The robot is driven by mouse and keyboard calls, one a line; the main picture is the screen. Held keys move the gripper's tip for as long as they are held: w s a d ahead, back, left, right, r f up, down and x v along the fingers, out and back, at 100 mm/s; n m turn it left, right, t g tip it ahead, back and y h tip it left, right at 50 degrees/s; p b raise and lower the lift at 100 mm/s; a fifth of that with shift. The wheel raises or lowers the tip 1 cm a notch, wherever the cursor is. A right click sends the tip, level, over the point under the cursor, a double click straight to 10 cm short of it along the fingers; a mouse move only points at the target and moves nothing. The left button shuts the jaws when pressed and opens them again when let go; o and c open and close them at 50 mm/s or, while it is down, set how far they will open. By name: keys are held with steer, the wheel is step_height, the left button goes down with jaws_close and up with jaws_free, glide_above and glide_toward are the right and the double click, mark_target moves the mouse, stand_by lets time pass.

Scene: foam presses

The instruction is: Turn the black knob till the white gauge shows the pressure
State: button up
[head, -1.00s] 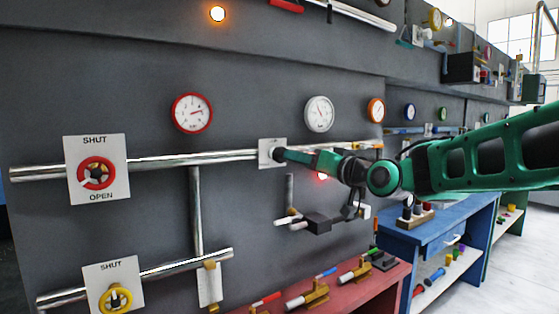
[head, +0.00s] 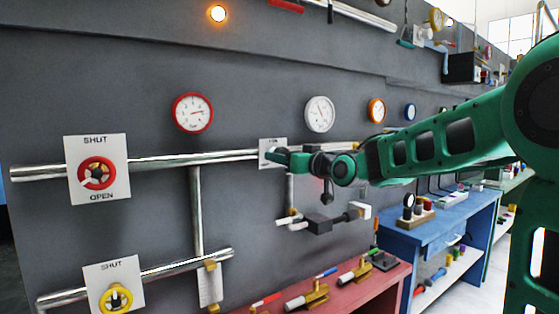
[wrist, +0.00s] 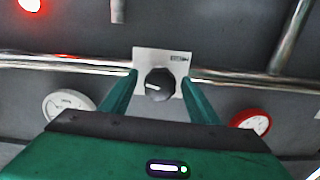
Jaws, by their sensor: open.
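The black knob (wrist: 159,84) with a white pointer line sits on a pale square plate (wrist: 176,57), on a pipe along the grey wall. In the wrist view my gripper (wrist: 160,80) is open, with one finger on either side of the knob; I cannot tell whether they touch it. In the head view my gripper (head: 274,155) reaches the plate from the right and hides the knob. The white gauge (head: 320,114) hangs above and right of the plate; its needle is too small to read exactly. It also shows in the wrist view (wrist: 68,104).
A red-rimmed gauge (head: 192,112) hangs to the left of the white one. A red valve wheel (head: 96,173) and a yellow one (head: 116,298) are at left. A grey block fitting (head: 319,223) juts out below my gripper. A red bench (head: 350,298) stands lower down.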

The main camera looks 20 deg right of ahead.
steer(key=shift+w+a, duration=0.25)
steer(key=shift+w, duration=0.45)
steer(key=shift+c, duration=0.5)
steer(key=c, duration=0.9)
steer(key=shift+c, duration=0.2)
steer(key=shift+n, duration=0.4)
steer(key=o, duration=1)
steer(key=shift+o, duration=0.2)
steer(key=shift+s, duration=0.1)
